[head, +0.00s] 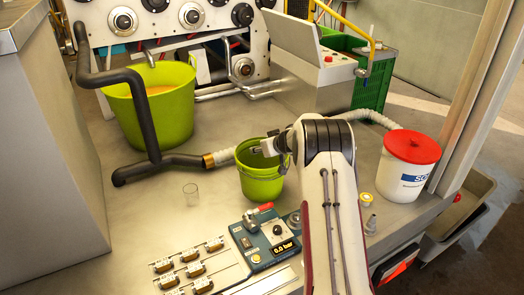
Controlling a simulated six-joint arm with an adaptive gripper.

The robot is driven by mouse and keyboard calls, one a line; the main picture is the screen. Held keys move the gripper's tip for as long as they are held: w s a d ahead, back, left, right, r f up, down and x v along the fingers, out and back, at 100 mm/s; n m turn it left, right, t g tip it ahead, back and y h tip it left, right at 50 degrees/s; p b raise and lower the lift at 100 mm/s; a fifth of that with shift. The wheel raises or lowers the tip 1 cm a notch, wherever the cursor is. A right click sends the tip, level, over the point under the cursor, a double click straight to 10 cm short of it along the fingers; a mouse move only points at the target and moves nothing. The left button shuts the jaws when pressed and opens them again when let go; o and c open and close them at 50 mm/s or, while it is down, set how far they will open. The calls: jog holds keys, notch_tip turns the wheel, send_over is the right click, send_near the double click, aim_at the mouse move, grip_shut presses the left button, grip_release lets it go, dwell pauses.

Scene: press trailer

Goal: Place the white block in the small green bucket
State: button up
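The small green bucket (261,187) stands upright on the metal surface near the middle of the head view. My gripper (259,150) is at the bucket's upper right, with its fingertips over the opening. The fingers are small and partly hidden, so I cannot tell whether they are open or shut. I cannot make out a white block, either in the gripper or on the surface. The inside of the bucket is only partly visible.
A larger green bucket (176,121) stands behind left, beside a dark bent pipe (142,115). A control box (267,243) is in front. A white tub (405,176) with a red lid (412,146) is at right.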

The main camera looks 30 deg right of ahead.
notch_tip(320, 180, up, 6)
dwell(0.5)
dwell(0.8)
jog(key=s+d+f+g+h, duration=0.1)
jog(key=s+d+g+h, duration=0.1)
jog(key=s+d+h, duration=0.4)
jog(key=s+a+r+m+g, duration=0.1)
jog(key=s+r+g, duration=0.15)
jog(key=s, duration=0.45)
jog(key=s+a+r+g, duration=0.1)
jog(key=s+a+r, duration=0.15)
jog(key=s, duration=0.35)
jog(key=s+a+r+y, duration=0.2)
jog(key=s+a+r, duration=0.1)
jog(key=s+a, duration=0.7)
jog(key=s+a+r+y, duration=0.2)
jog(key=s+a+r, duration=0.2)
jog(key=s+a, duration=0.7)
jog(key=s+a+r+n+y, duration=0.1)
jog(key=s+a+r+y, duration=0.1)
jog(key=s+a, duration=0.8)
jog(key=shift+s+a+r, duration=0.25)
jog(key=shift+s+r, duration=0.5)
jog(key=shift+s, duration=1.6)
